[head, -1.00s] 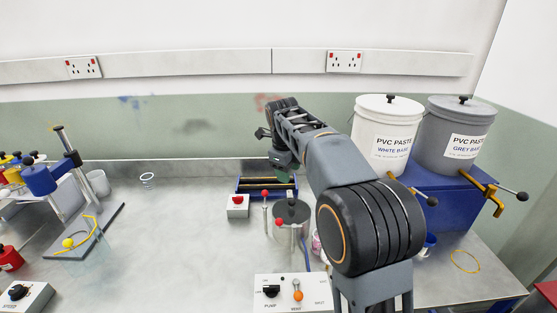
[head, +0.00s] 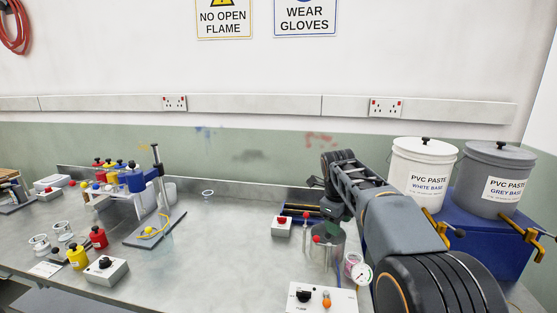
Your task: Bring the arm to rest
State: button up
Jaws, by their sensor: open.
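My arm reaches from the bottom right corner of the head view up toward the back wall, then bends down at its far end. My gripper (head: 333,207) is small and dark at that end, over the back of the bench near the blue tray. It is open, and nothing shows in it. Its fingertips are hard to make out, and my arm links hide part of the space around it.
Beside my arm are a blue tray (head: 290,211), a red-button box (head: 282,227), a grey pot (head: 328,247) and a gauge (head: 361,273). White (head: 424,165) and grey (head: 490,180) paste buckets stand right.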

jog(key=s+f+n+t, duration=0.1)
jog(key=s+f+n, duration=0.4)
jog(key=s+n, duration=0.7)
jog(key=s+f+n+t+y, duration=0.1)
jog(key=s+f+n, duration=0.3)
jog(key=s+n, duration=0.8)
jog(key=n, duration=0.3)
jog(key=shift+s+f+y, duration=0.15)
jog(key=shift+f+y, duration=0.15)
jog(key=shift+f, duration=0.1)
